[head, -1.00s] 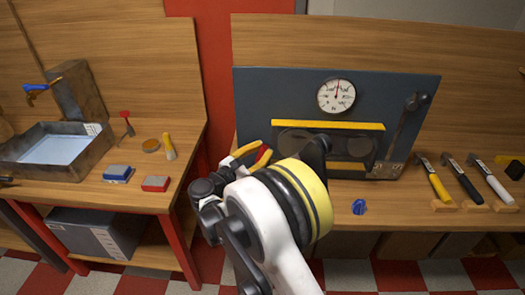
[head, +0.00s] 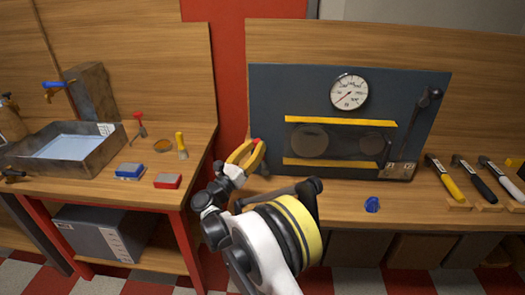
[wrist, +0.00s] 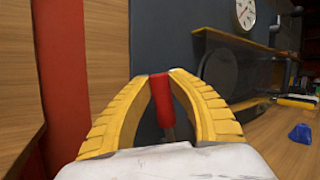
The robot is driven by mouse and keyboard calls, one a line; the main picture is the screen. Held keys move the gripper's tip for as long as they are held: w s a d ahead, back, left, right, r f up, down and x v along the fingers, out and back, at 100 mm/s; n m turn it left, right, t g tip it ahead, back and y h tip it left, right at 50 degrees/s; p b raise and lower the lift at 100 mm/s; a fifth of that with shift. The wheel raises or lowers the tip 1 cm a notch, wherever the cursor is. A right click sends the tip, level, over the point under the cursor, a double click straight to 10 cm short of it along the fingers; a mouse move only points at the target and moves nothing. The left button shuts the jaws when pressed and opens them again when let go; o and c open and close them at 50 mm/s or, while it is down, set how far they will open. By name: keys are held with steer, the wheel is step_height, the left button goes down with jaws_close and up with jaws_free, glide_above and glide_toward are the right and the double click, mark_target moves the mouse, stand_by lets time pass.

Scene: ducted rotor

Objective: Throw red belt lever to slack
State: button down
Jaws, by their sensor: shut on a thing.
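The lever's red grip (wrist: 161,99) stands upright between the two yellow fingers of my gripper (wrist: 160,80) in the wrist view, with a short dark shaft below it. My gripper is shut on it. In the head view my gripper (head: 250,153) is at the left edge of the dark panel (head: 268,100), and only the tip of the red grip (head: 256,142) shows. The lever's base is hidden. The belt guard with yellow bars (head: 340,122) and round pulleys is on the panel. The white dial (head: 349,91) above has its red needle pointing down and left.
A blue knob (head: 372,204) lies on the right bench. The left bench holds a metal basin (head: 92,160), blue and red blocks and a brush. A red post is close left of my gripper.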

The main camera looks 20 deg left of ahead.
steer(key=shift+s+a+f+n+t+y+b, duration=0.1)
steer(key=shift+a+n+t+y+b, duration=0.1)
steer(key=shift+a+n, duration=0.25)
steer(key=shift+s+a+f+n+t+y+b, duration=0.1)
steer(key=shift+a+n+t+b, duration=0.15)
steer(key=shift+n, duration=0.3)
steer(key=c, duration=1.2)
jaws_free()
steer(key=shift+w, duration=0.1)
steer(key=v, duration=1.2)
